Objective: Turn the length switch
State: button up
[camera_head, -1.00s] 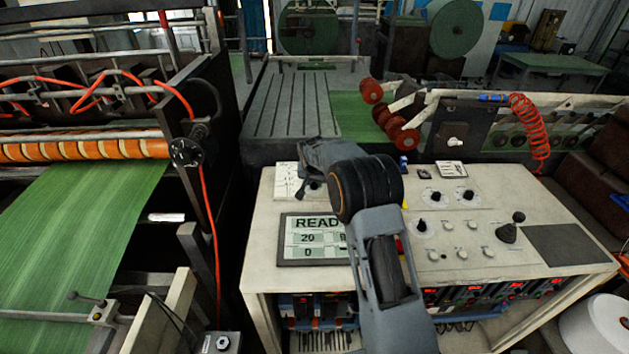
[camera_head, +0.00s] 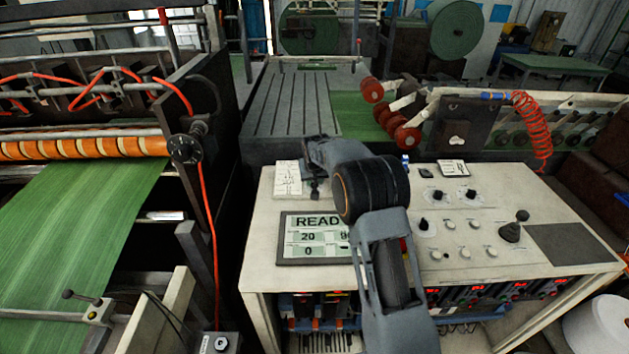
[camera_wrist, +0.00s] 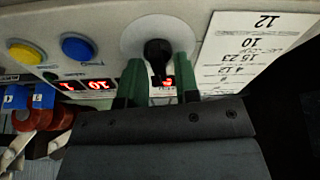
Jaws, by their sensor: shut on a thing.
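A black rotary switch (camera_wrist: 158,50) on a pale round plate shows in the wrist view, on the light console panel. I cannot read a label on it. My gripper (camera_wrist: 160,68) has its two green fingers on either side of the switch and is shut on it. In the head view my gripper (camera_head: 316,183) reaches down to the console (camera_head: 262,225) at its back left, beside a white paper card (camera_head: 288,178). My arm hides part of the console there, and the switch is not clear in that view.
A display (camera_head: 308,239) reading "READ…" sits in front of the gripper, partly behind my arm. Blue (camera_wrist: 77,47) and yellow (camera_wrist: 25,52) buttons are left of the switch in the wrist view. More knobs and a joystick (camera_head: 511,231) stand right of my arm.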

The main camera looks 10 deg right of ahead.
jog(key=shift+n, duration=0.6)
jog(key=o, duration=0.6)
jog(key=shift+c, duration=0.2)
jog(key=shift+r, duration=0.1)
jog(key=b+v, duration=0.2)
jog(key=v, duration=1.1)
jog(key=shift+r, duration=0.35)
jog(key=shift+s+d, duration=0.1)
jog(key=shift+d, duration=0.05)
grip_shut()
dwell(0.6)
